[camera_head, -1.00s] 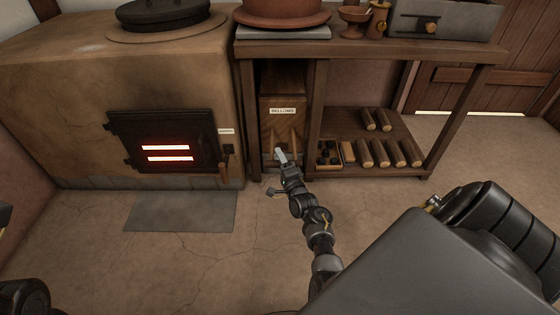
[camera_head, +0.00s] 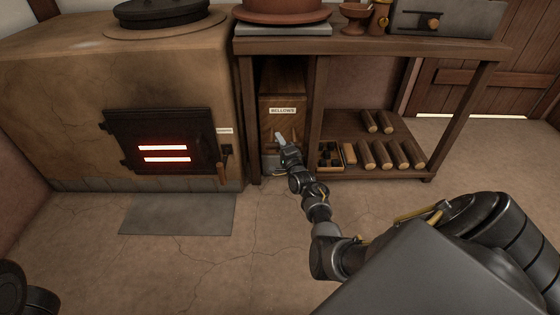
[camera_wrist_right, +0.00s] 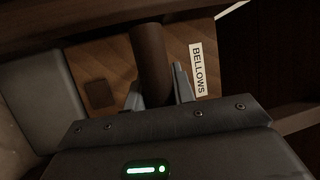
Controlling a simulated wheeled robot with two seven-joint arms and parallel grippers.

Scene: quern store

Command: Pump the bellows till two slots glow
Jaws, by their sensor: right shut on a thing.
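The wooden bellows (camera_head: 283,88), labelled BELLOWS, stands in the bay under the bench, right of the oven. My right gripper (camera_head: 281,140) is at its front. In the right wrist view, my right gripper (camera_wrist_right: 156,88) is shut on the bellows' dark round handle (camera_wrist_right: 150,55), with one finger on each side. The label (camera_wrist_right: 198,70) is just right of the fingers. The black oven door (camera_head: 188,125) is closed. Its two horizontal slots, the upper (camera_head: 162,148) and the lower (camera_head: 167,160), both glow white with red around them. My left gripper is out of view.
The bench (camera_head: 380,48) stands over the bellows, with a post close to the right of my gripper. Several logs (camera_head: 382,155) and a compartment box (camera_head: 329,155) lie on the low shelf. A grey floor plate (camera_head: 178,214) lies before the oven. The front floor is clear.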

